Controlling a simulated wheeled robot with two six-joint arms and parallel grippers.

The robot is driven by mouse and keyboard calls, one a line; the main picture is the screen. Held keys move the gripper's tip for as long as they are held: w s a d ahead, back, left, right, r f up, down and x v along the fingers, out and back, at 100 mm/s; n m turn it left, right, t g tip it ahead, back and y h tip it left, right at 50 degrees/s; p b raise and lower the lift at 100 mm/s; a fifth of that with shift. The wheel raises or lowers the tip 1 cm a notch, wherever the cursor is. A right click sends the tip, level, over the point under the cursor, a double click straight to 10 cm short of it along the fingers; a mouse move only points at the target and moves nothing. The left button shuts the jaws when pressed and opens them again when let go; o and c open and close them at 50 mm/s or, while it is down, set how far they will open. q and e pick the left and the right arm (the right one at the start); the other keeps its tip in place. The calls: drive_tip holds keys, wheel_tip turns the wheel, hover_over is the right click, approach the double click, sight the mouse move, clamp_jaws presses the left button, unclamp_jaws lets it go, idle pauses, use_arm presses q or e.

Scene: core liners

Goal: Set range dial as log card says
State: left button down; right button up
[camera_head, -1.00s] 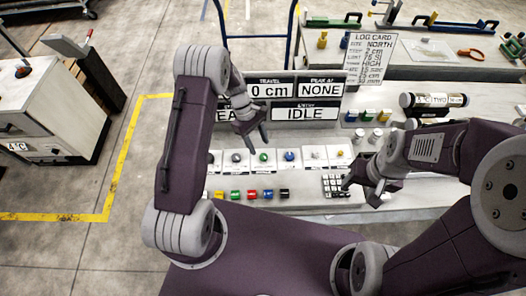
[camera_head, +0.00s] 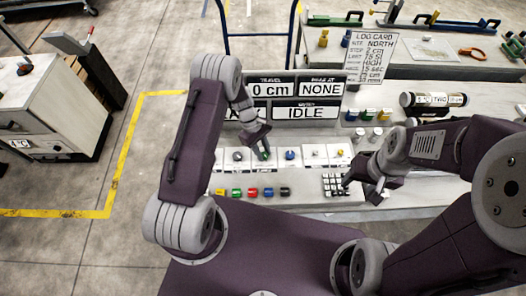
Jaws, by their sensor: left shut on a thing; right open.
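The log card (camera_head: 371,58) stands upright at the back; it reads SITE NORTH, STEP 2 cm, and a line with HIGH, while other lines are too small to read surely. A row of dials runs along the panel: a white one (camera_head: 237,156), a blue one (camera_head: 290,155) and a yellow-marked one (camera_head: 340,153) among them. Their labels are unreadable, so I cannot tell which is the range dial. My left gripper (camera_head: 263,153) is shut on the green-topped dial, which its fingers largely hide. My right gripper (camera_head: 358,190) is open and empty by the keypad (camera_head: 334,184).
Display signs (camera_head: 306,113) behind the dials read 0 cm, NONE and IDLE. Several coloured buttons (camera_head: 252,192) line the panel front. A blue rail (camera_head: 257,35) rises behind.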

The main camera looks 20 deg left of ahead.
use_arm(q)
drive_tip(key=shift+m, duration=0.3)
drive_tip(key=shift+w+d+f+m+g+b, duration=0.15)
drive_tip(key=shift+m+g+b, duration=0.15)
drive_tip(key=shift+m+b, duration=0.6)
drive_tip(key=m+g+y+b, duration=0.1)
drive_tip(key=m, duration=0.2)
drive_tip(key=shift+m+y, duration=0.3)
drive_tip(key=shift+m, duration=0.1)
drive_tip(key=m+y+b, duration=0.1)
drive_tip(key=m, duration=0.2)
drive_tip(key=shift+d, duration=0.15)
drive_tip(key=shift+r+m+g+y+b, duration=0.2)
drive_tip(key=shift+m+g+y+b, duration=0.25)
drive_tip(key=shift+m, duration=0.85)
drive_tip(key=c, duration=1.1)
unclamp_jaws()
